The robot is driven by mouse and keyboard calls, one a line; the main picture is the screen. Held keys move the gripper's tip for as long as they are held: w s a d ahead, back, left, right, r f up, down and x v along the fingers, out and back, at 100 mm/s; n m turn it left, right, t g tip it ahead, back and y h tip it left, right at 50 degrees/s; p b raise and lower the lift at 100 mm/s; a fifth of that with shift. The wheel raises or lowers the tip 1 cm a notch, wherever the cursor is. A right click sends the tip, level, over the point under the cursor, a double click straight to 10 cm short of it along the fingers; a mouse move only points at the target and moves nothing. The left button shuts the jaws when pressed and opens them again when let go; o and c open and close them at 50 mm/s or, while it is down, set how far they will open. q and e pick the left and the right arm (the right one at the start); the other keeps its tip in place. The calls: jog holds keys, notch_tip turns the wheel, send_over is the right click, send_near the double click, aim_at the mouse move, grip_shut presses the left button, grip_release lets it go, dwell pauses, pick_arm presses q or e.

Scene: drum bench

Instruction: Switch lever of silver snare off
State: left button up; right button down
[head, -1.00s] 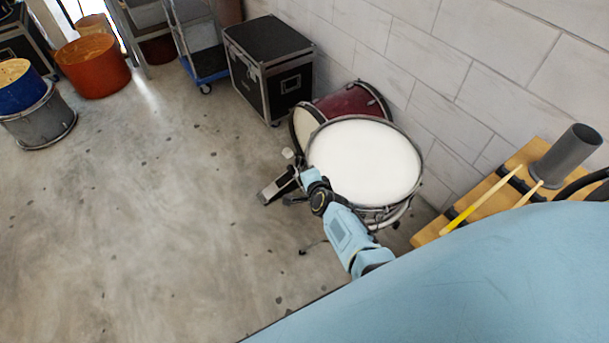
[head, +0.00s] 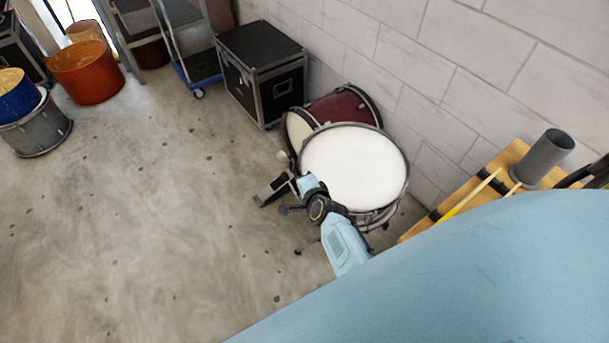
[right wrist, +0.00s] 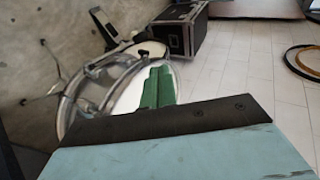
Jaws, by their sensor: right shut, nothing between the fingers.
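The silver snare (head: 352,166) stands near the wall in the head view, its white head facing up. It also shows in the right wrist view (right wrist: 93,92), with its metal rim and shell seen at a slant. My right gripper (head: 304,182) is at the snare's near-left rim in the head view. In the right wrist view its green fingers (right wrist: 158,87) are together and empty, covering part of the snare's white head. Whether they touch the snare I cannot tell. The lever cannot be made out in either view. My left gripper is not in view.
A dark red bass drum (head: 344,104) stands right behind the snare, with a pedal (head: 273,189) on the floor to the left. A black case (head: 262,72) is farther back by the wall. A wooden bench (head: 480,187) with drumsticks is at right.

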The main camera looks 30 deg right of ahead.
jog(key=shift+s+a+r+p, duration=0.1)
jog(key=shift+s+r+p, duration=0.1)
jog(key=shift+s+r, duration=0.4)
jog(key=shift+s+a+r+p, duration=0.15)
jog(key=shift+s+r+p, duration=0.15)
jog(key=shift+r, duration=0.6)
jog(key=shift+s+a+r+p, duration=0.15)
jog(key=shift+s+r, duration=0.35)
jog(key=shift+r, duration=0.25)
jog(key=s+a+f+n+g+y+b, duration=0.1)
jog(key=s+a+f+n+g+b, duration=0.15)
jog(key=s+f, duration=0.45)
jog(key=s+a+f+n+g+b, duration=0.1)
jog(key=s+f+n+b, duration=0.25)
jog(key=f, duration=0.65)
jog(key=s+a+f+n+g+y+b, duration=0.1)
jog(key=s+a+f+n+g+b, duration=0.2)
jog(key=s+f, duration=0.45)
jog(key=s+d+f+n+g+b, duration=0.2)
jog(key=s+f+n, duration=0.3)
jog(key=s+f, duration=0.4)
jog(key=s+d+f+n+g+b, duration=0.2)
jog(key=s+d+f+n+b, duration=0.2)
jog(key=s+f, duration=0.5)
jog(key=s+n, duration=0.2)
jog(key=s, duration=0.5)
jog(key=shift+h+b, duration=0.3)
jog(key=shift+s, duration=0.1)
